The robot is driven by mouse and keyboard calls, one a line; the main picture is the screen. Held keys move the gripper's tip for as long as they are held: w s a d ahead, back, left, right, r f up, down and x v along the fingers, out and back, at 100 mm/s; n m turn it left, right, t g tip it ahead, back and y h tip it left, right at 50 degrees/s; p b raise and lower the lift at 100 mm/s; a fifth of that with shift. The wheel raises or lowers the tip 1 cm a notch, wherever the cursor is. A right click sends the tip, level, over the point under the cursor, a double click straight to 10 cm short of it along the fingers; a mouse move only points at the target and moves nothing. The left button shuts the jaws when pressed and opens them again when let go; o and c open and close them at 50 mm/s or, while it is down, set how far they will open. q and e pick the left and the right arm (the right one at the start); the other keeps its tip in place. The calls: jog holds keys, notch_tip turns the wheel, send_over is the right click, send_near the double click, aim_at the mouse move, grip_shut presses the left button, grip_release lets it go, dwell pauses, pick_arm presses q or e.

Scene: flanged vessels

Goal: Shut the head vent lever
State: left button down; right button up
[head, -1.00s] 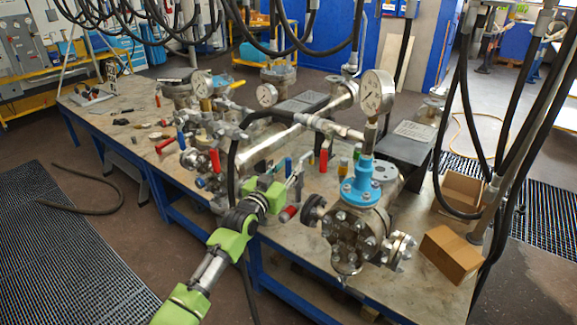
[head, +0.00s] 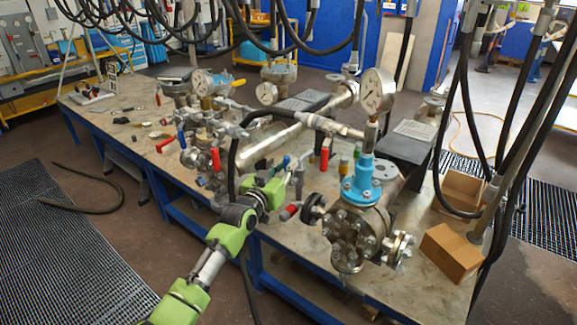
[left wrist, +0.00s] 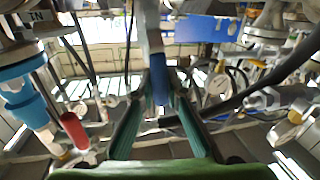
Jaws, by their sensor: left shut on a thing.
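In the left wrist view my gripper's green fingers (left wrist: 160,104) are closed on either side of a blue lever handle (left wrist: 159,84). The handle's grey metal arm runs away from me between the fingertips. In the head view the blue handle (head: 282,163) shows only in part beside the fingers. Its valve body is mostly hidden. I cannot read a label on it. My right gripper is not in view.
Red-handled valves (head: 324,159) stand close by, and a red grip (head: 290,211) is just below my left gripper. A pressure gauge (head: 377,91) rises above the vessel. Black hoses hang overhead.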

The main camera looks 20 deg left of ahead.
pick_arm(q)
jog(key=w+a+f+n+g+h+b, duration=0.2)
jog(key=a+f+n+b, duration=0.4)
jog(key=n, duration=0.8)
jog(key=shift+w+a+f+n+g+h+b, duration=0.15)
jog(key=shift+a+f+n+g+h+b, duration=0.2)
jog(key=shift+f+b, duration=0.45)
jog(key=shift+d, duration=0.15)
jog(key=c, duration=2)
grip_release()
jog(key=v, duration=1.2)
